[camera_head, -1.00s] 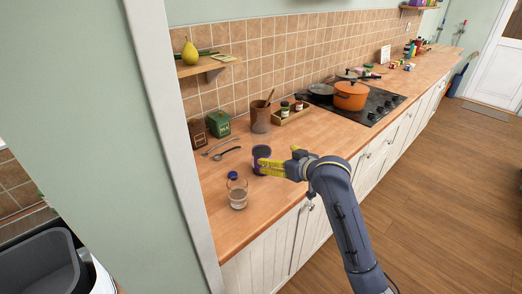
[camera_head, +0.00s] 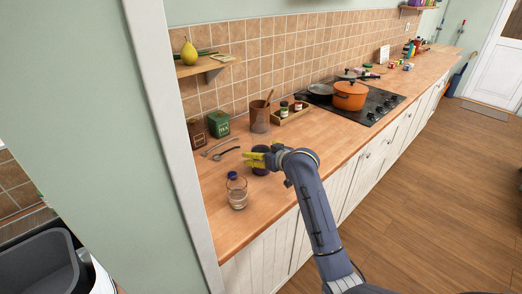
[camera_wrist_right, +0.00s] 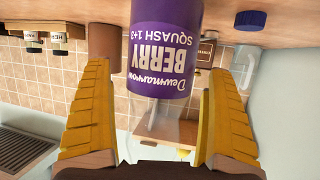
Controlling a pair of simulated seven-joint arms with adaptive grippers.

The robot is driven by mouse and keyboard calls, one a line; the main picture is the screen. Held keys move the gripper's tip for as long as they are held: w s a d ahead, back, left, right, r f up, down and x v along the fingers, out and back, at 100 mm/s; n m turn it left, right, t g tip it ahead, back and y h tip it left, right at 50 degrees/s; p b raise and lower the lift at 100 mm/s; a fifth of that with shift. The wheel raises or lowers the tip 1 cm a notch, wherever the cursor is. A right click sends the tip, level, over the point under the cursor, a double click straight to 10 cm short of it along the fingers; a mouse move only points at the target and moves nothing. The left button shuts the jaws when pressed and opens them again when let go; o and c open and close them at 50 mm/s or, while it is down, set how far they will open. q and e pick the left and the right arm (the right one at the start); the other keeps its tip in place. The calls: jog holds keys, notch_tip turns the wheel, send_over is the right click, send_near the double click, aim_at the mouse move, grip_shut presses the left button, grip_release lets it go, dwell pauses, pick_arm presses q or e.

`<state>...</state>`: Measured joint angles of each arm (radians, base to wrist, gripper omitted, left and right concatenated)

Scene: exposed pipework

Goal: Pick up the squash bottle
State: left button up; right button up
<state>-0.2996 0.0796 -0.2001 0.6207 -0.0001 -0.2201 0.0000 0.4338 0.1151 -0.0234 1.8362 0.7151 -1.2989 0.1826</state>
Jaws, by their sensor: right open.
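The squash bottle (camera_head: 260,171), with a purple berry squash label, stands upright on the wooden counter. In the head view my right gripper (camera_head: 258,158) covers its upper part. In the right wrist view, which is upside down, the bottle (camera_wrist_right: 163,52) stands between my two yellow fingers. The right gripper (camera_wrist_right: 158,75) is open, with a visible gap between each finger and the bottle. The bottle's clear upper part points toward the gripper's palm. My left gripper is not in view.
A drinking glass (camera_head: 237,192) and a blue cap (camera_head: 232,175) are close to the bottle, on its left. Two spoons (camera_head: 226,153) lie behind. A brown utensil pot (camera_head: 260,116), a green tin (camera_head: 218,124) and a spice tray (camera_head: 290,113) stand near the tiled wall.

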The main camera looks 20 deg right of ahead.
jog(key=shift+w+a+f, duration=0.15)
jog(key=shift+w+f, duration=0.1)
jog(key=shift+w, duration=0.35)
jog(key=shift+c, duration=0.5)
jog(key=c, duration=1.6)
jog(key=shift+r, duration=0.25)
